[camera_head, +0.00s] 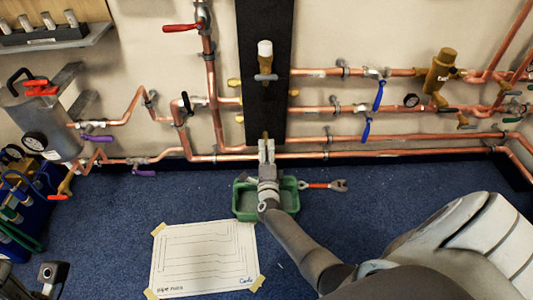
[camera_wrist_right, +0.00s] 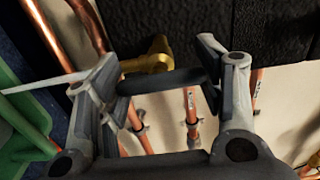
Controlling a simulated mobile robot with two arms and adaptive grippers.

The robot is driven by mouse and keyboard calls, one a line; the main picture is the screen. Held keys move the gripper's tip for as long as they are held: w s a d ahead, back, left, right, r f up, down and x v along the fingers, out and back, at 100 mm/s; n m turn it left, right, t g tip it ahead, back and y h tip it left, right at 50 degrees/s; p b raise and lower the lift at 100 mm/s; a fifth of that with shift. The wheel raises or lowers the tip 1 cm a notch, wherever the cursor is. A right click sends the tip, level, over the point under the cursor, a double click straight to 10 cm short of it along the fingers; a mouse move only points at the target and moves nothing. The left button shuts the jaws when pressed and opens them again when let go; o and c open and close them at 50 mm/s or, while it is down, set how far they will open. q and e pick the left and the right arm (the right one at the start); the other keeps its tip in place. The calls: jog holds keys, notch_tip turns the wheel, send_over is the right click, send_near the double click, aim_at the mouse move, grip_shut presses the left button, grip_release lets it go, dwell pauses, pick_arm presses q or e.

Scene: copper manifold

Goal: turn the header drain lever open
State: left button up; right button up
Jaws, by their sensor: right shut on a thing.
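My right gripper (camera_head: 267,150) reaches up to the foot of the black vertical panel, over the lower copper pipes. In the right wrist view its two fingers (camera_wrist_right: 162,80) stand on either side of a dark lever (camera_wrist_right: 160,82), which spans the gap between them. The gripper is shut on this lever. A brass drain valve (camera_wrist_right: 148,60) sits just behind the lever, against the black header panel (camera_wrist_right: 180,20). In the head view the panel (camera_head: 264,110) shows, but the gripper hides most of the drain valve and the lever.
A green tray (camera_head: 240,210) stands on the blue floor below my right gripper, with a red-handled wrench (camera_head: 325,186) beside it. A pipe-run sheet (camera_head: 203,258) lies taped in front. Copper pipes with blue levers (camera_head: 378,95) run along the wall at right.

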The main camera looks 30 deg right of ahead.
jog(key=o, duration=1)
jog(key=v, duration=1.2)
